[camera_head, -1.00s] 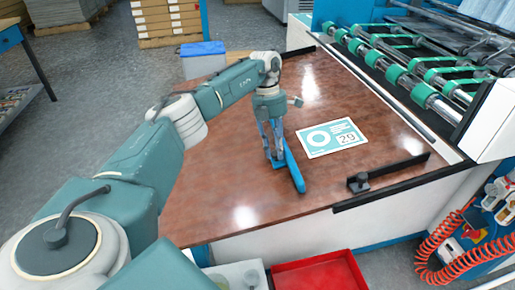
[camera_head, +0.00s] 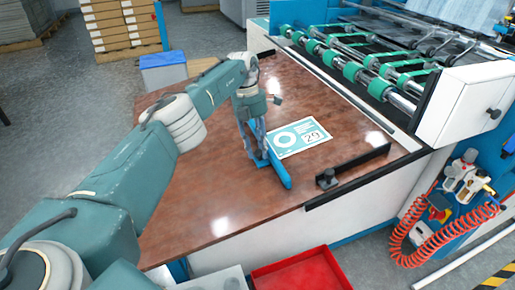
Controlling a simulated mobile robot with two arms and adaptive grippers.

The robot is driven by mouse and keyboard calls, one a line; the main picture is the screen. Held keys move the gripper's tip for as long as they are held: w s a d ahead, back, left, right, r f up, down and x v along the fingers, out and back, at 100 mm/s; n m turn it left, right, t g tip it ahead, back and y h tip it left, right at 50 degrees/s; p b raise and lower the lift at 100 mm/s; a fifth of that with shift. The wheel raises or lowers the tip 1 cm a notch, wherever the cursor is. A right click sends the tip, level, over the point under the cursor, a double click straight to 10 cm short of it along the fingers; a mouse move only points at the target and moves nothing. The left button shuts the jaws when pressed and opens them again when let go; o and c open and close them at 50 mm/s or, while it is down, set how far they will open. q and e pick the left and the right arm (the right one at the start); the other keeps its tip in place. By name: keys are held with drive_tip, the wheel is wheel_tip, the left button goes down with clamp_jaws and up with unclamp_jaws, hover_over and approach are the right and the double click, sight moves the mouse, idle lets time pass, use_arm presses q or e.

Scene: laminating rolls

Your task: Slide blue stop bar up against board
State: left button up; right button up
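The blue stop bar (camera_head: 281,174) lies flat on the brown tabletop, slanting from the board's left edge toward the front. The board (camera_head: 300,138), a white and teal card with a ring and a number on it, lies flat just right of the bar's far part. Only a narrow gap, if any, shows between them. My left gripper (camera_head: 256,156) points down at the bar's far left part, its fingertips at the bar. Whether the fingers are closed on it is too small to tell. My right gripper is not in view.
A black rail with a knob (camera_head: 354,165) lies right of the bar near the table edge. The machine's green rollers (camera_head: 352,70) stand behind the table. A red tray (camera_head: 300,275) sits below the front edge. The brown tabletop (camera_head: 205,200) is clear at front left.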

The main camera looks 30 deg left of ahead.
use_arm(q)
drive_tip(key=shift+r, duration=0.1)
drive_tip(key=d+v, duration=0.2)
drive_tip(key=v, duration=0.7)
drive_tip(key=shift+s+r, duration=0.25)
drive_tip(key=shift+r, duration=0.25)
